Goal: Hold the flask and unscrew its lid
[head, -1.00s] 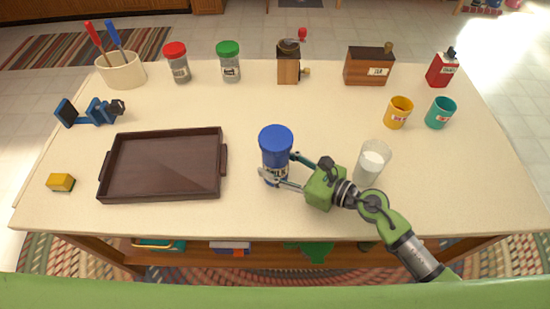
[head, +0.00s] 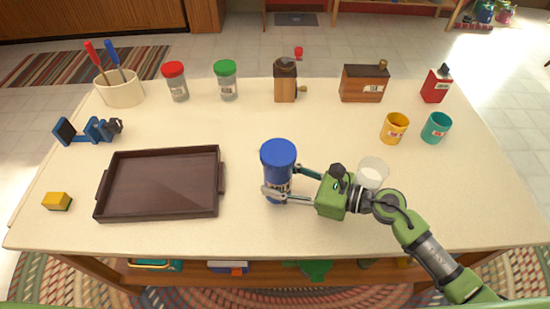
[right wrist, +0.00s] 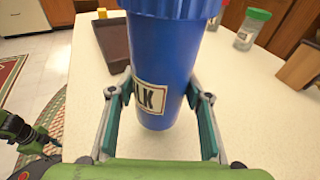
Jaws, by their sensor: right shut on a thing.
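The blue flask (head: 278,182) stands upright near the front middle of the table, with a wide blue lid (head: 278,152) on top. A white label with dark letters shows on its body in the right wrist view (right wrist: 150,97). My right gripper (head: 281,183) is shut on the flask's body below the lid, one finger on each side. Both fingers show in the right wrist view. I cannot tell whether the flask's base touches the table. What looks like part of my left gripper (right wrist: 42,138) shows at the left edge of the right wrist view; its jaws are unclear.
A brown tray (head: 222,200) lies left of the flask. A clear glass (head: 373,174) with white contents stands close behind my right wrist. A yellow cup (head: 394,128) and teal cup (head: 436,128) are back right. Jars and wooden boxes line the back.

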